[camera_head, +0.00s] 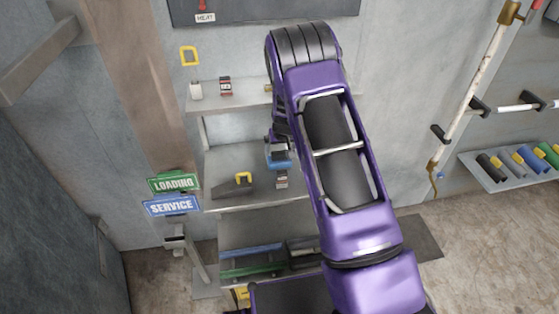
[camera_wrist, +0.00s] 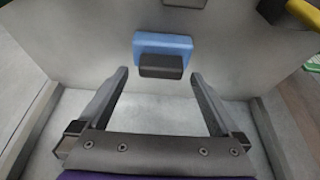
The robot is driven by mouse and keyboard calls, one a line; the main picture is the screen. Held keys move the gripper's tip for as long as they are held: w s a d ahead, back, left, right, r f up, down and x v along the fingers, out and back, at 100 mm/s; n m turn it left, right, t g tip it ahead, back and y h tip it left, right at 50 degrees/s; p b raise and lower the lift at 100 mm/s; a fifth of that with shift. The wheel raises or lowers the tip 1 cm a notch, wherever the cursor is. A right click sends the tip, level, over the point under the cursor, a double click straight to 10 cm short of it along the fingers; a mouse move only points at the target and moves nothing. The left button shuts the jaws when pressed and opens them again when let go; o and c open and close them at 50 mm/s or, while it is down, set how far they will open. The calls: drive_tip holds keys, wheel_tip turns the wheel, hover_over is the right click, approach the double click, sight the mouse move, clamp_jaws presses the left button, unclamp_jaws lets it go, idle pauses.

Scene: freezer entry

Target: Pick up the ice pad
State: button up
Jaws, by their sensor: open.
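A light blue block (camera_wrist: 180,40), which looks like the ice pad, sits on a grey shelf in the wrist view. A small dark block (camera_wrist: 162,66) lies against its near side and hides part of it. My gripper (camera_wrist: 159,74) is open, with one finger to each side of the dark block and nothing held. The fingertips are just short of the blue block. In the head view the blue block (camera_head: 279,161) shows on the middle shelf beside my purple arm. My gripper is mostly hidden there by the arm.
The shelf unit's upper shelf (camera_head: 235,97) is close above. LOADING (camera_head: 173,183) and SERVICE (camera_head: 171,206) signs stand left. The shelf between my fingers is otherwise clear.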

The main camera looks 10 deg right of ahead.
drive_tip(key=shift+w+f, duration=0.3)
drive_tip(key=shift+f, duration=0.3)
clamp_jaws()
drive_tip(key=shift+r, duration=0.1)
